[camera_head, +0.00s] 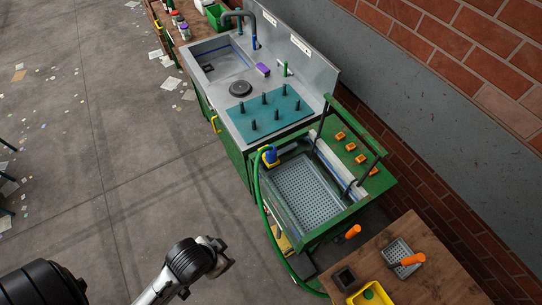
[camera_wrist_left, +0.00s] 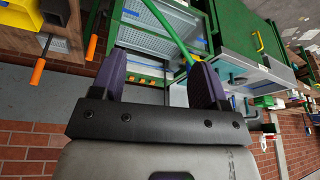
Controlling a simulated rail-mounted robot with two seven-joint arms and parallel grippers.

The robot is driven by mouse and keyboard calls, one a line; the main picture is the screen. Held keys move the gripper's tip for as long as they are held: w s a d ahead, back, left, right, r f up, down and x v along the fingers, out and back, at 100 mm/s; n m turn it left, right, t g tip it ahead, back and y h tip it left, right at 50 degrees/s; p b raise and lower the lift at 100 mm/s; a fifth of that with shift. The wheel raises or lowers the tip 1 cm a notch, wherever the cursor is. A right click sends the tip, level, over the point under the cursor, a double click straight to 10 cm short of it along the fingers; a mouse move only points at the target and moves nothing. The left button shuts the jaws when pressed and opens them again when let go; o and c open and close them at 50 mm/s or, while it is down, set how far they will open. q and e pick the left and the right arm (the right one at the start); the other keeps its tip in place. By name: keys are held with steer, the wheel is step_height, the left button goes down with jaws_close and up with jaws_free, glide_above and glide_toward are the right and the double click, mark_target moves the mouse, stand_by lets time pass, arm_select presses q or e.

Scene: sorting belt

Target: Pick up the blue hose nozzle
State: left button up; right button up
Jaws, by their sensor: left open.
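The blue hose nozzle (camera_head: 270,155) sits at the left rim of the green-framed wash basin (camera_head: 257,185), by the end of a green hose (camera_head: 262,200). It has a yellow part beside the blue. In the left wrist view, a small blue and yellow piece at the hose end shows close to the right finger, partly hidden by it. My left gripper (camera_wrist_left: 158,80) is open with nothing between its dark fingers. In the head view my arm reaches in at the lower left, well apart from the nozzle. My right gripper is not in view.
A steel sink counter with a teal peg mat (camera_head: 266,116) stands behind the basin. A wooden table (camera_head: 410,286) with an orange-handled tool (camera_head: 410,260) and a yellow bin (camera_head: 368,294) is at lower right. A brick wall runs along the right.

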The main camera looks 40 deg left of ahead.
arm_select(q)
steer(key=o, duration=0.3)
steer(key=shift+o, duration=0.2)
